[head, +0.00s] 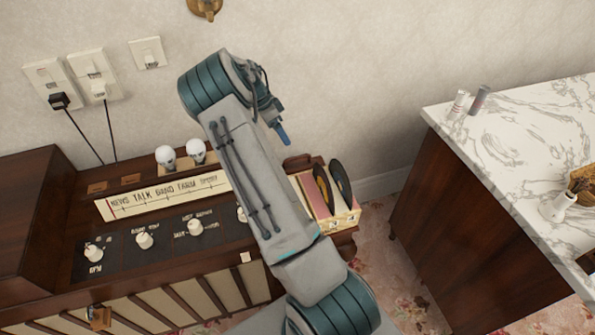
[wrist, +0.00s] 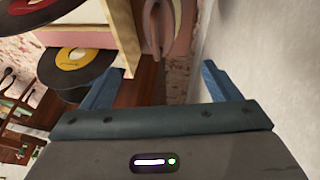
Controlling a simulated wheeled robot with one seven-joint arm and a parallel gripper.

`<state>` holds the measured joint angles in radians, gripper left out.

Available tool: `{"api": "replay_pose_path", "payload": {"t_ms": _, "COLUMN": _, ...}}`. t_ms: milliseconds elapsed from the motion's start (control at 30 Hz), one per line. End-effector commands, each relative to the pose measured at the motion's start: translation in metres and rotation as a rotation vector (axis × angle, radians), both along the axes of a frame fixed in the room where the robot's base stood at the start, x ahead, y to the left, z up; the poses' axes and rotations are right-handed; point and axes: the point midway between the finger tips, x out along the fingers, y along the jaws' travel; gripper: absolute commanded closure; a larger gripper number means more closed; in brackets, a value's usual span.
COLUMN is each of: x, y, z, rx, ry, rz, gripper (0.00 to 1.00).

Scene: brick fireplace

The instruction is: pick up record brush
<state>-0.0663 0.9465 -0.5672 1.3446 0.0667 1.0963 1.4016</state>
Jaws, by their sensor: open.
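I cannot make out the record brush for certain in either view. A small brown wooden piece (head: 297,162) shows behind the record box in the head view; I cannot tell what it is. My gripper (wrist: 160,82) is open and empty, its two blue fingers apart. In the head view one blue fingertip (head: 283,134) shows above the back of the console, near the wall. A pinkish-grey looped shape (wrist: 165,25) lies beyond the fingers in the wrist view, not clearly identifiable.
A box (head: 345,222) holding black records (head: 341,184) stands at the console's right end. The wooden radio console (head: 110,240) carries knobs and two white skulls (head: 181,156). A marble-topped cabinet (head: 530,130) stands right. The wall (wrist: 265,60) is close on the gripper's right.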

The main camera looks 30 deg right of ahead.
Motion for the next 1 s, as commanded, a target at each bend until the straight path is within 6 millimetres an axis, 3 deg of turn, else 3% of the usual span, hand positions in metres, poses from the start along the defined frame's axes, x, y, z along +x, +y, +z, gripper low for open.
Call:
{"api": "replay_pose_path", "payload": {"t_ms": 167, "x": -0.001, "y": -0.007, "z": -0.018, "rx": -0.019, "ry": 0.005, "rz": -0.023, "gripper": 0.17}}
{"api": "replay_pose_path", "payload": {"t_ms": 500, "x": -0.018, "y": -0.028, "z": -0.074, "rx": -0.018, "ry": 0.004, "rz": -0.021, "gripper": 0.17}}
{"api": "replay_pose_path", "payload": {"t_ms": 833, "x": -0.025, "y": -0.034, "z": -0.095, "rx": -0.017, "ry": 0.004, "rz": -0.021, "gripper": 0.17}}
{"api": "replay_pose_path", "payload": {"t_ms": 1000, "x": -0.034, "y": -0.041, "z": -0.118, "rx": -0.018, "ry": 0.005, "rz": -0.021, "gripper": 0.17}}
